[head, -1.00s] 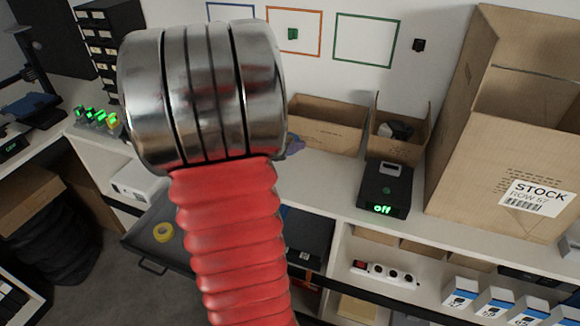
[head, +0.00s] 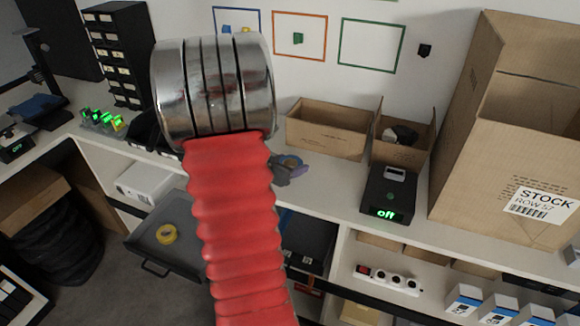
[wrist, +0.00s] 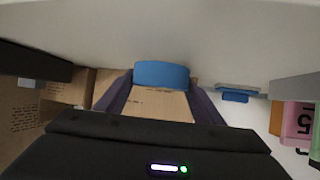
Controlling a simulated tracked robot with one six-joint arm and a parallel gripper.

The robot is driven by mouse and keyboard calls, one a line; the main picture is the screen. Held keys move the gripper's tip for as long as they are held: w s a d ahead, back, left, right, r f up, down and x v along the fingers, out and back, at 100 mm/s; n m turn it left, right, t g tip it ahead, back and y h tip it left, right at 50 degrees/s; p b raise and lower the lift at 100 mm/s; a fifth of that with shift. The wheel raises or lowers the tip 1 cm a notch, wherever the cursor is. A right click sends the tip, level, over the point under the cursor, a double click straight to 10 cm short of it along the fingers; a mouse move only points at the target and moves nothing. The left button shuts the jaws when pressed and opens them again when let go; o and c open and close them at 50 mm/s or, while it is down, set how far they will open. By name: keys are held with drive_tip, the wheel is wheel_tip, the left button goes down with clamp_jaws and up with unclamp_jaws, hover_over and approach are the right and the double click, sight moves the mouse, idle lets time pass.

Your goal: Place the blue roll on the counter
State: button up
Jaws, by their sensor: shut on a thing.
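The blue roll (wrist: 162,73) is between the two dark purple fingers of my gripper (wrist: 160,90) in the wrist view. My gripper is shut on it. In the head view my arm hides most of the gripper. I cannot tell whether the roll touches the counter.
A low open carton (head: 328,142) and a smaller carton (head: 400,153) stand at the wall. A black device reading "off" (head: 388,200) and a large STOCK carton (head: 500,170) are further right. A yellow roll (head: 166,234) lies in an open drawer (head: 190,255). Bare counter shows before the low carton.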

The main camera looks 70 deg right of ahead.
drive_tip(key=shift+f, duration=0.5)
drive_tip(key=shift+f, duration=0.1)
drive_tip(key=o, duration=1.1)
drive_tip(key=shift+c, duration=0.2)
drive_tip(key=v, duration=1.2)
drive_tip(key=shift+s, duration=0.1)
